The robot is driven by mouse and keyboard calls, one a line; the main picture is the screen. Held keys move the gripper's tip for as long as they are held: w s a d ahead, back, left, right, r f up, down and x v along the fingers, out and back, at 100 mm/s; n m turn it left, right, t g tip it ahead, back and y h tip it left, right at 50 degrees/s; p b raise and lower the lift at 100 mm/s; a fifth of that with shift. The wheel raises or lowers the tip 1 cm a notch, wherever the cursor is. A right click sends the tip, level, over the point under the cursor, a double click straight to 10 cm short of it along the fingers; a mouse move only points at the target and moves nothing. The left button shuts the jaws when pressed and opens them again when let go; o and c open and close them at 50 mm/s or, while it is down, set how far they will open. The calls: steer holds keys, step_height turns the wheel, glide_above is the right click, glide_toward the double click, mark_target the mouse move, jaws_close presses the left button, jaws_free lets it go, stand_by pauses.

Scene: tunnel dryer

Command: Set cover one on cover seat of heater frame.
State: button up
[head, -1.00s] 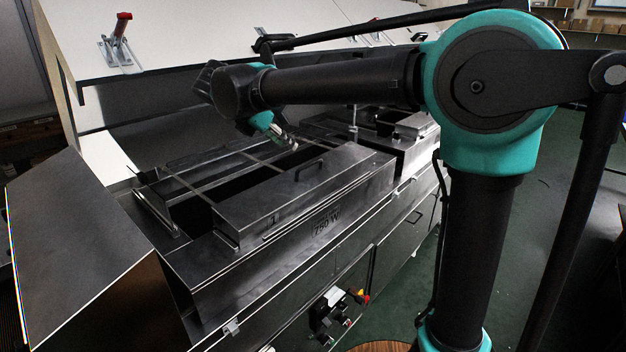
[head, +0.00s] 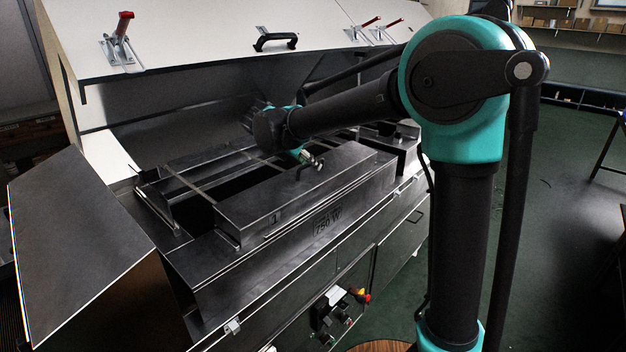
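Cover one (head: 335,187) is a long dark metal box-shaped cover with a "1" on its front and a handle on top. It lies along the front side of the open heater frame (head: 187,184), whose thin bars cross dark openings. Which opening is the cover seat I cannot tell. My gripper (head: 314,164) is over the cover's top, at the handle, which it partly hides. Whether the fingers touch or enclose the handle is too small to tell.
The raised white hood (head: 210,38) of the dryer stands behind, with a black handle (head: 276,41) and red-handled clamps. A second metal box-like part (head: 408,142) lies beyond the cover. A slanted metal panel (head: 75,240) is at the left. Green floor (head: 405,285) is clear at right.

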steer(key=shift+x, duration=0.9)
jaws_close()
